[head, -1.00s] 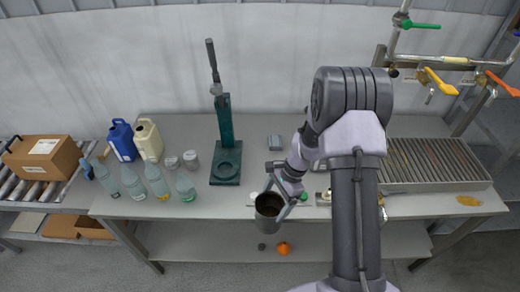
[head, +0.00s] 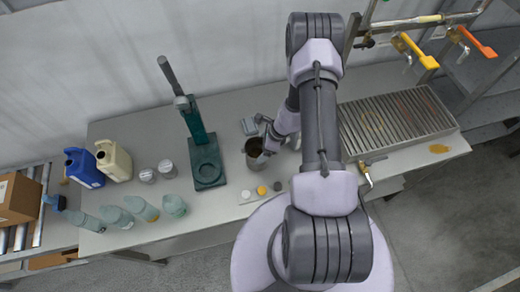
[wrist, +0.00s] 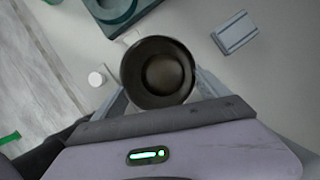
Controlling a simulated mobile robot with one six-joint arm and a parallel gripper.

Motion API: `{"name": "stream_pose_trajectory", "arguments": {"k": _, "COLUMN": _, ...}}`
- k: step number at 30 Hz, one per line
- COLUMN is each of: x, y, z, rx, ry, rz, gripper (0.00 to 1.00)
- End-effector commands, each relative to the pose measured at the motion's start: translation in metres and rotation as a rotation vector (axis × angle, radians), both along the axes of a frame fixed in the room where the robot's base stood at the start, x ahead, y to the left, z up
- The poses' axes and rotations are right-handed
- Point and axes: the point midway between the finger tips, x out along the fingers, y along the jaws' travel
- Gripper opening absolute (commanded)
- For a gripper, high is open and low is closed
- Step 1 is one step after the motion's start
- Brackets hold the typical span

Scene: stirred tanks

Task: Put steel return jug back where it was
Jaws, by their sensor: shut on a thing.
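The steel return jug (head: 254,153) is a dark-mouthed metal cup over the middle of the grey bench, right of the green press stand. My gripper (head: 268,146) is shut on the jug from its right side. In the wrist view the jug (wrist: 158,72) is seen from above, upright and looking empty, with a gripper finger (wrist: 208,85) beside it. I cannot tell whether its base touches the bench.
The green press (head: 205,155) stands left of the jug. A grey block (head: 249,126) lies behind it. Small white, orange and dark caps (head: 261,190) lie in front. Several bottles (head: 115,216) and jerrycans (head: 113,160) stand left. A slatted drain grate (head: 395,120) is right.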

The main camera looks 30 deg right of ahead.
Motion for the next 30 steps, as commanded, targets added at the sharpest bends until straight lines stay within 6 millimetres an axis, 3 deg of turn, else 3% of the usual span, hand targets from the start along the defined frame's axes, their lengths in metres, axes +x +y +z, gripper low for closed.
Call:
{"name": "stream_pose_trajectory", "arguments": {"k": 3, "x": 0.000, "y": 0.000, "z": -0.013, "rx": -0.001, "ry": -0.001, "rz": 0.000, "gripper": 0.12}}
{"name": "stream_pose_trajectory", "arguments": {"k": 13, "x": 0.001, "y": 0.000, "z": -0.016, "rx": -0.001, "ry": -0.003, "rz": 0.001, "gripper": 0.12}}
{"name": "stream_pose_trajectory", "arguments": {"k": 14, "x": 0.001, "y": 0.000, "z": -0.015, "rx": -0.001, "ry": -0.001, "rz": 0.001, "gripper": 0.89}}
{"name": "stream_pose_trajectory", "arguments": {"k": 16, "x": 0.001, "y": 0.000, "z": -0.015, "rx": -0.001, "ry": -0.001, "rz": 0.001, "gripper": 1.00}}
{"name": "stream_pose_trajectory", "arguments": {"k": 25, "x": 0.000, "y": -0.001, "z": -0.009, "rx": -0.001, "ry": -0.003, "rz": 0.001, "gripper": 1.00}}
{"name": "stream_pose_trajectory", "arguments": {"k": 30, "x": -0.007, "y": -0.012, "z": 0.023, "rx": -0.003, "ry": -0.005, "rz": 0.001, "gripper": 1.00}}
